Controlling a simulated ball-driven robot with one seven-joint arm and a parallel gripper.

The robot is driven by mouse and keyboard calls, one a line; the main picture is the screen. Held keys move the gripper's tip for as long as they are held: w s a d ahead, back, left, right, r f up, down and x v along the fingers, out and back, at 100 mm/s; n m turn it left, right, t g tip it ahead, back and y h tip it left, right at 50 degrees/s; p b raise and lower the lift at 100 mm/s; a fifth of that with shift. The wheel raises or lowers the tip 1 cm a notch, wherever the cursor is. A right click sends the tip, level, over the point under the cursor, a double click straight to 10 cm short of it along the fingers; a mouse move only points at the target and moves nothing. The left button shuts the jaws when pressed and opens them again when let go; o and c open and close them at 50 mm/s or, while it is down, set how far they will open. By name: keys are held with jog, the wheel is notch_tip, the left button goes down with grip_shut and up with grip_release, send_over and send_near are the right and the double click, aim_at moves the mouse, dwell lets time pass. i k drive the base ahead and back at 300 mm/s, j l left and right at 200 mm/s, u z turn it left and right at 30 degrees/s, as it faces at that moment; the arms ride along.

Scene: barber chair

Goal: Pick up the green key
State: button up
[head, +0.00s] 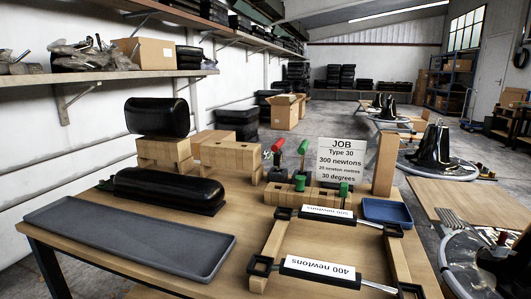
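Several small green pieces show around the wooden block (318,197) in the middle of the workbench, and I cannot tell for sure which is the green key. One upright tool has a green top (302,147) on a dark shaft and stands beside a similar red-topped tool (277,145). Two lower green pieces stand at the block, one at its left (299,183) and one at its right (344,189). My gripper is not in view.
On the workbench (190,229) are a grey tray (130,240), black pads (165,190), a JOB sign (341,160), a blue tray (387,212) and a wooden post (385,165). Two bars labelled newtons (320,268) lie across wooden rails in front. Shelves line the left wall.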

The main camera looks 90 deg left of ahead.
aim_at(301, 149)
jog(key=u, duration=2)
